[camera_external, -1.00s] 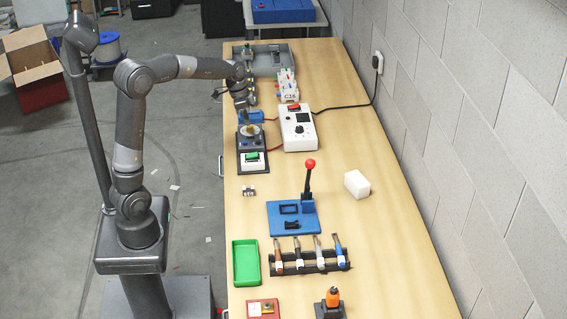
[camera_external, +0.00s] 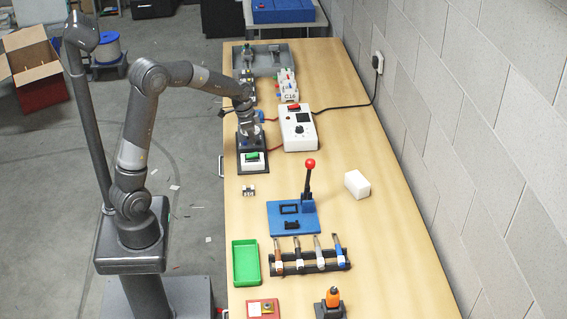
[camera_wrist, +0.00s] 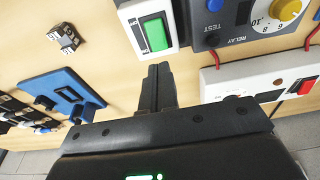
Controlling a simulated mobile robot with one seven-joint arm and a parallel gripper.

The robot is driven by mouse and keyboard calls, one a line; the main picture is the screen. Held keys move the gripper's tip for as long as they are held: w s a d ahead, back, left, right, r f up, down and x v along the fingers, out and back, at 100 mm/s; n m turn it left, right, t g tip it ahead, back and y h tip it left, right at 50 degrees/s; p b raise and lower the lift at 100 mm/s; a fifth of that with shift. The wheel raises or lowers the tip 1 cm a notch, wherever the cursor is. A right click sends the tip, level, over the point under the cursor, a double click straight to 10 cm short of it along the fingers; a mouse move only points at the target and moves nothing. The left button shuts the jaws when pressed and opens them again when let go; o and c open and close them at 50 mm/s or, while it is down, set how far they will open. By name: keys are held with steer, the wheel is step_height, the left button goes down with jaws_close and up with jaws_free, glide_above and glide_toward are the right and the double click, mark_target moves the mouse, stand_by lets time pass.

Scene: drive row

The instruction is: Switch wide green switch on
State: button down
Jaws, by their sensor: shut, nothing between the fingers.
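The wide green switch (camera_external: 252,156) sits in a white housing at the near end of a dark panel on the bench. In the wrist view the green rocker (camera_wrist: 156,34) shows near the top, on its white plate (camera_wrist: 135,12). My gripper (camera_external: 250,143) is over the dark panel, just behind the switch in the external view. In the wrist view my gripper's fingers (camera_wrist: 159,68) are shut and empty, their tips just below the white plate's lower edge. I cannot tell whether they touch anything. Whether the rocker is on or off is not clear.
A small metal block (camera_external: 248,190) lies in front. A blue lever base (camera_external: 285,222) is nearer; bare bench lies between.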

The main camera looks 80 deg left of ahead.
mark_target(256, 154)
steer(key=shift+w+f, duration=0.25)
steer(key=shift+f, duration=1.05)
steer(key=shift+w+f, duration=0.25)
steer(key=shift+f, duration=1.05)
steer(key=shift+w+f+g, duration=0.15)
steer(key=shift+f+g, duration=0.15)
steer(key=shift+g, duration=0.1)
steer(key=shift+s+r, duration=0.2)
steer(key=shift+s, duration=0.6)
